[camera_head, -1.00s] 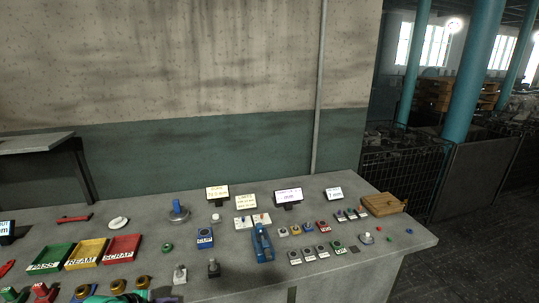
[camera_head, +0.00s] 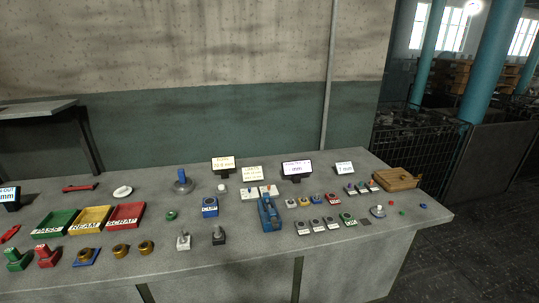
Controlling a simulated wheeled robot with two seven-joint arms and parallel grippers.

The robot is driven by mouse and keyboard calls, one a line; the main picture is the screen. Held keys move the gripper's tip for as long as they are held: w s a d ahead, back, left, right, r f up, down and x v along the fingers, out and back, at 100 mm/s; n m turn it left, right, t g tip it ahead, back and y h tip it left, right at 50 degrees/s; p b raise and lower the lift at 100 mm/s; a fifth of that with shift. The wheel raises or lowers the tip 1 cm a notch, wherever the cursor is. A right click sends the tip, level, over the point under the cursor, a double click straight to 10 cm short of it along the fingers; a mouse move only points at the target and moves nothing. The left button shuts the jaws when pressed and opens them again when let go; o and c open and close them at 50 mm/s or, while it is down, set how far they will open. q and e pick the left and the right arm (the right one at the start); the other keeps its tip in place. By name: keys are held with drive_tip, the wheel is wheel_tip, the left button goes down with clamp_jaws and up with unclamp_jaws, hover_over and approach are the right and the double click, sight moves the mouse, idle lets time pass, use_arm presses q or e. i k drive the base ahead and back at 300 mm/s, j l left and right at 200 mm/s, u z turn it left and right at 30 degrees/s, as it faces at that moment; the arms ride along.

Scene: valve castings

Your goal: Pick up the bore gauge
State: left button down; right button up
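No gripper of mine shows in the head view now. I cannot tell for certain which item is the bore gauge. A blue-handled tool on a round grey base (camera_head: 183,184) stands upright near the back of the bench. A grey block with a post (camera_head: 183,241) and a dark block with a post (camera_head: 219,237) stand near the front edge. A green stand (camera_head: 17,260) and a red stand (camera_head: 47,257) are at the front left. Brass rings (camera_head: 120,251) lie beside them, one on a blue pad (camera_head: 86,258).
Green (camera_head: 55,223), yellow (camera_head: 91,220) and red (camera_head: 126,216) trays labelled PASS, REAM and SCRAP sit at left. A blue fixture (camera_head: 269,216) stands mid-bench. Several small labelled blocks and a wooden box (camera_head: 397,180) are at right. The bench (camera_head: 240,270) is clear along its front middle.

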sight(183, 183)
drive_tip(key=u, duration=2.45)
drive_tip(key=z, duration=1.65)
drive_tip(key=k+j, duration=0.1)
drive_tip(key=j, duration=0.2)
drive_tip(key=k+j+u, duration=0.1)
drive_tip(key=j, duration=0.15)
